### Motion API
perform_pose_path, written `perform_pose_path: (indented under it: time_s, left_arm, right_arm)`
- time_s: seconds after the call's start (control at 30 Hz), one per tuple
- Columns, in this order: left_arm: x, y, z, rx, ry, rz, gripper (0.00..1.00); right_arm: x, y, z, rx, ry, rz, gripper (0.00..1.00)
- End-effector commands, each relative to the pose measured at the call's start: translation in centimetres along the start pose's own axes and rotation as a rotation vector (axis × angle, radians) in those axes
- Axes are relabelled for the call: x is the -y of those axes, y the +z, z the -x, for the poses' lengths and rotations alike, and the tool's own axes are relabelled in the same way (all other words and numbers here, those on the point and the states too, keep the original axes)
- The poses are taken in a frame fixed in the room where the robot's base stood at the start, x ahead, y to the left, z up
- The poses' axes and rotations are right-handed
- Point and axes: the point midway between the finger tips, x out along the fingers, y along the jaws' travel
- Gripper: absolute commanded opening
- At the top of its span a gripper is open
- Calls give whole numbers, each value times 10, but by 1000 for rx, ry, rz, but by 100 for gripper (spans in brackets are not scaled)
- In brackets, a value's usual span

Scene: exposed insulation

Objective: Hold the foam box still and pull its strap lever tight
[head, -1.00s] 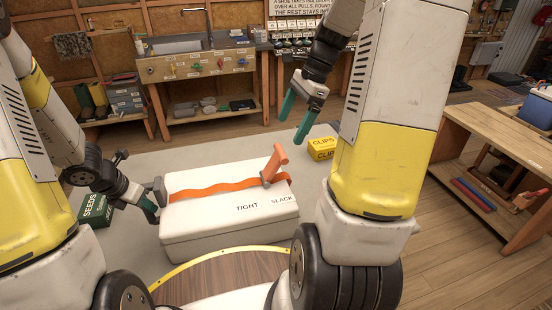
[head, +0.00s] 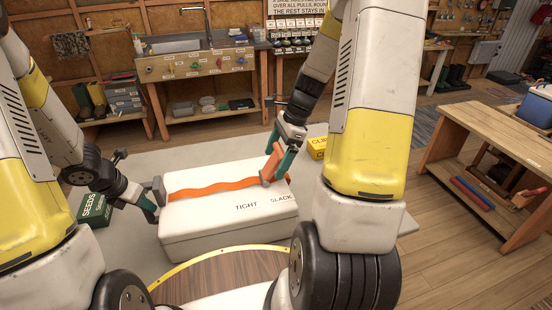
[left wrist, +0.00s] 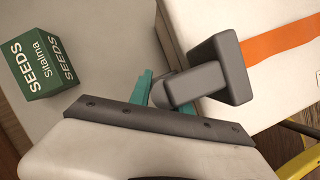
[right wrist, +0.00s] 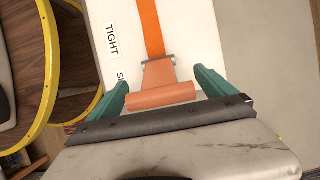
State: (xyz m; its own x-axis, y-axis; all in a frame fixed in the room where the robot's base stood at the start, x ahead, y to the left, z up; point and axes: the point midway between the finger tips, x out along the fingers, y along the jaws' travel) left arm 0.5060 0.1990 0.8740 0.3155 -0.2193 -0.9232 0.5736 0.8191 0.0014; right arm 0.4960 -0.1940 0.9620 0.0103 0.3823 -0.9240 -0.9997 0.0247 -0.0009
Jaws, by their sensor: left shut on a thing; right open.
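The white foam box (head: 205,225) stands on the floor mat, with TIGHT and SLACK printed on its lid. An orange strap (head: 215,188) runs wavy across the lid to the orange lever (head: 272,163), which stands tilted up near the SLACK end. My left gripper (head: 152,208) is shut on the grey handle (left wrist: 205,78) at the box's left end. My right gripper (head: 282,160) is open around the lever. In the right wrist view the lever's orange crossbar (right wrist: 162,96) lies between the two green fingers (right wrist: 165,92), with gaps visible on both sides.
A green SEEDS box (head: 95,210) stands left of the foam box. A yellow CLIPS box (head: 318,147) is behind it at the right. A round yellow-rimmed wooden surface (head: 215,272) is in front. A workbench (head: 490,125) stands at the right.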

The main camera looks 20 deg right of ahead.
Motion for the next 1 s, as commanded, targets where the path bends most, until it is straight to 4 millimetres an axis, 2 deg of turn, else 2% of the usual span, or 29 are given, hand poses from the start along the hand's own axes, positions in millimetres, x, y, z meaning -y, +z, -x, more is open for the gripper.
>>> perform_pose_path:
  time_s: [0.03, 0.27, 0.73, 1.0]
  left_arm:
    - [5, -3, -2, -8, -11, -2, 0]
    - [5, -3, -2, -8, -11, -2, 0]
    - [5, -3, -2, -8, -11, -2, 0]
    - [5, -3, -2, -8, -10, -2, 0]
  right_arm:
    - [0, 0, -1, 0, 0, 0, 95]
    - [0, 0, -1, 0, 0, 0, 93]
    - [0, 0, -1, 0, 0, 1, 0]
    - [-1, 3, -1, -26, 4, 3, 0]
